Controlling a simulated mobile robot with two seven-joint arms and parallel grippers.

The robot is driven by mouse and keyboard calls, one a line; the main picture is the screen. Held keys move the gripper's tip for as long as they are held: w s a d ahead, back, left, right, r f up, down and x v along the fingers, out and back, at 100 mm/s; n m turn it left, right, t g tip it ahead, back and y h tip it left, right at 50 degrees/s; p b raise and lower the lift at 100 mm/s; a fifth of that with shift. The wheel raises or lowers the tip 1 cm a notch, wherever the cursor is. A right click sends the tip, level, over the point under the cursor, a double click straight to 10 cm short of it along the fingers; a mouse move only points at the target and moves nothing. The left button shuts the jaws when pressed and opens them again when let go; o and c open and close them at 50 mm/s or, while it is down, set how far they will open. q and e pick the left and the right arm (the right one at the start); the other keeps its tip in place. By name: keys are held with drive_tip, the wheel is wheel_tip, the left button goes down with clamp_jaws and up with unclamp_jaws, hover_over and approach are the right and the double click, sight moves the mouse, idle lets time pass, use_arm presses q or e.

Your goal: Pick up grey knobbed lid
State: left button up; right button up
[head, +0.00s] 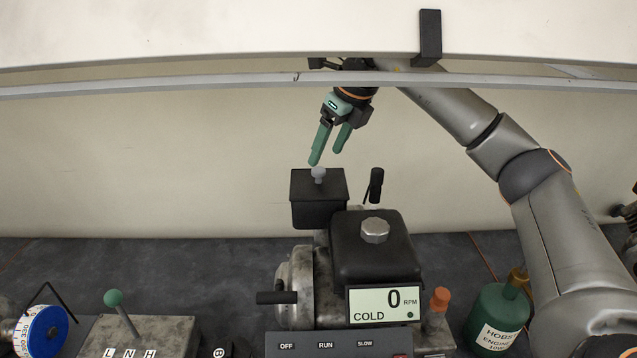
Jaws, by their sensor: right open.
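The knobbed lid (303,182) is the dark grey top of a small box (318,212) on the engine, with a light grey knob (318,174) standing up from its middle. My right gripper (327,157) is open and empty, with its green fingers pointing down just above the knob. One fingertip shows close to the knob's top and the other a little to the right; I cannot tell the exact gap. My left gripper is not in view.
The black tank (375,262) with a grey cap (375,231) stands right of the box. A green oil bottle (497,318) is at right, a green-knobbed shifter (114,299) at left. A white panel edge (200,86) crosses the top.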

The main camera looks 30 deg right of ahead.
sight(318, 169)
drive_tip(key=x, duration=0.4)
drive_tip(key=shift+w+a+f+p, duration=0.15)
drive_tip(key=shift+f+p, duration=0.2)
clamp_jaws()
